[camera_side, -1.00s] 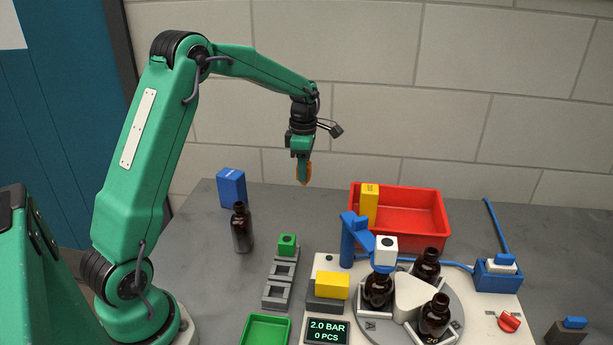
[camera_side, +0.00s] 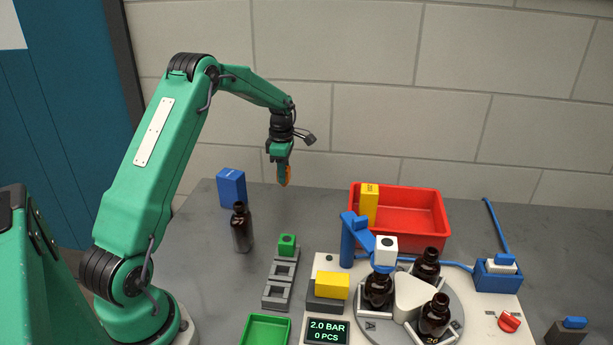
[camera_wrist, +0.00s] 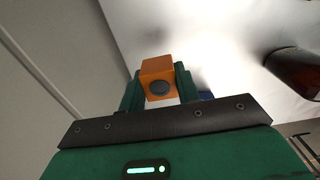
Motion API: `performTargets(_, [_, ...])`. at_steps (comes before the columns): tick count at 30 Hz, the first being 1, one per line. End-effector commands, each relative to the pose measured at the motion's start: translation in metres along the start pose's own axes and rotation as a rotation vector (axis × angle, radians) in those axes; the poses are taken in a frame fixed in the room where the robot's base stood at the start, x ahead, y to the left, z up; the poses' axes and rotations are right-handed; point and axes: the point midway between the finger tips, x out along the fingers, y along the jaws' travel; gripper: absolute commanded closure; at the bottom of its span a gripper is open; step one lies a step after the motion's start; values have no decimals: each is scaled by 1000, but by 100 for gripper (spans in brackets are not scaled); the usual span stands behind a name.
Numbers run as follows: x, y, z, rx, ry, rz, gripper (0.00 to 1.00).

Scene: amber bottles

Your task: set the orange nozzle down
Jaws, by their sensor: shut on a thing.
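The orange nozzle (camera_wrist: 158,70) is held between the two green fingers of my gripper (camera_wrist: 158,85) in the wrist view, its dark round hole facing the camera. In the side view, my gripper (camera_side: 282,174) points down above the back of the grey table, and the orange nozzle (camera_side: 288,176) shows partly behind a finger. The nozzle is in the air, apart from the table. A grey rack (camera_side: 279,292) stands on the table below and in front, with a green nozzle (camera_side: 287,244) in its far slot and open slots nearer.
A brown bottle (camera_side: 242,230) and a blue box (camera_side: 231,188) stand to the left. A red bin (camera_side: 425,226) with a yellow box (camera_side: 369,204) is at the back right. A turntable (camera_side: 457,318) holds several brown bottles. A green tray (camera_side: 264,331) lies in front.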

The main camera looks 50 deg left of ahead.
Motion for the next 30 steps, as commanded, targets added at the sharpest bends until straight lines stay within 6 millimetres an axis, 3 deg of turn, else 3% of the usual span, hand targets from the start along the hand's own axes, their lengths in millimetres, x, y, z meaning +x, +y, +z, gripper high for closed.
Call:
performTargets(12, [37,-1,0,0,1,-2,90])
performTargets(27, [43,-1,0,0,0,-1,90])
performTargets(28, [43,0,0,0,0,-1,64])
performTargets(30, [43,0,0,0,0,-1,50])
